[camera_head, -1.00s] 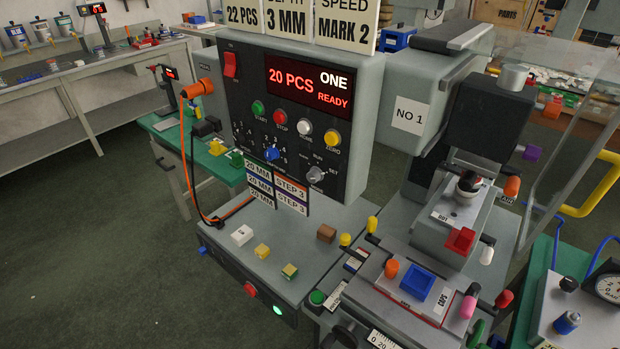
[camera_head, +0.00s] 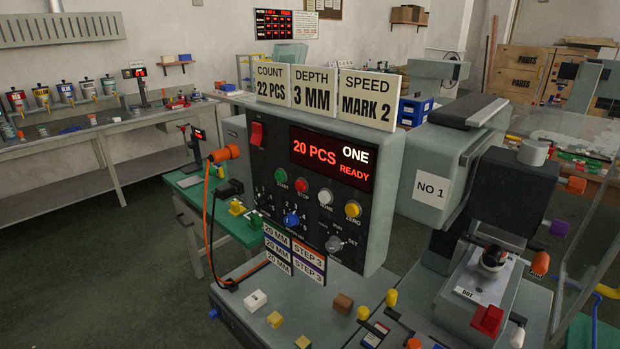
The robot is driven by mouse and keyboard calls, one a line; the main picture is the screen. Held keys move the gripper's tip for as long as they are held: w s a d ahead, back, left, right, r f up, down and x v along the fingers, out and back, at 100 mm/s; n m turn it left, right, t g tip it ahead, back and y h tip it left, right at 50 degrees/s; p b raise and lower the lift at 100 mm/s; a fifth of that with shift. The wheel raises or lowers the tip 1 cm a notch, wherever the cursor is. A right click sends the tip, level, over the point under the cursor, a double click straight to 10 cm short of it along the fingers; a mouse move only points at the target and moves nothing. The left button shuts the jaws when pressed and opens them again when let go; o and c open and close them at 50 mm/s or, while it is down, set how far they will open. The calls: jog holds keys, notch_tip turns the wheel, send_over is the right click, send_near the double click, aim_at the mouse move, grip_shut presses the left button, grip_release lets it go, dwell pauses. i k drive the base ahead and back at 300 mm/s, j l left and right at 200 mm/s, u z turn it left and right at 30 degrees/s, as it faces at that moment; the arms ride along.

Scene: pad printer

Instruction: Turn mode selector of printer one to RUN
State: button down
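Printer one's control box (camera_head: 370,215) stands in the middle of the head view, its display (camera_head: 331,160) reading "20 PCS ONE READY". The mode selector (camera_head: 334,244) is a grey knob at the panel's lower right. The word SET shows to its right; the other labels are too small to read surely, and so is the pointer's direction. A blue knob (camera_head: 291,220) sits to its left. Green, red, white and yellow buttons (camera_head: 353,209) run in a row above. My gripper is not in view.
Step cards (camera_head: 294,252) hang below the panel. Small blocks (camera_head: 255,300) lie on the bench in front. The printing head (camera_head: 515,190) and a clear guard stand at the right. An orange plug and cable (camera_head: 224,154) are on the left side. Open floor lies at left.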

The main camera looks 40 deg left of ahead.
aim_at(335, 244)
jog(key=u, duration=1)
